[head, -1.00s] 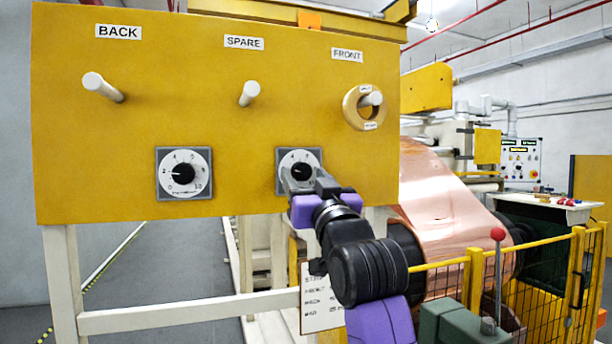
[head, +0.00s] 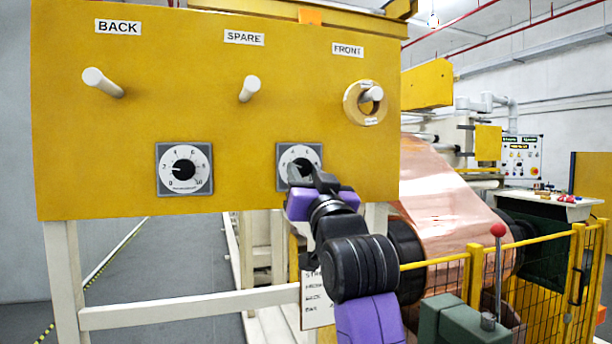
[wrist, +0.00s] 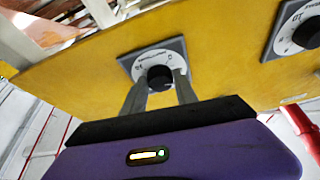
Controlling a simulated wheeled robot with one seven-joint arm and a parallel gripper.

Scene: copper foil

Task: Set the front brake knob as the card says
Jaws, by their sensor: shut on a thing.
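Two dial knobs sit low on the yellow panel (head: 225,125). The right dial (head: 285,159), under the FRONT side, is partly hidden by my gripper (head: 300,175). In the wrist view my gripper (wrist: 161,85) has its two fingers on either side of this dial's black knob (wrist: 160,77), shut on it. The knob's pointer cannot be read. The left dial (head: 184,168) is free, its pointer toward the low numbers at left; it also shows in the wrist view (wrist: 296,30).
Pegs stick out under the BACK (head: 103,82), SPARE (head: 249,88) and FRONT labels; a tan ring (head: 352,103) hangs on the FRONT peg. A copper roll (head: 440,200), a yellow fence (head: 560,265) and a red-knobbed lever (head: 498,231) stand at right.

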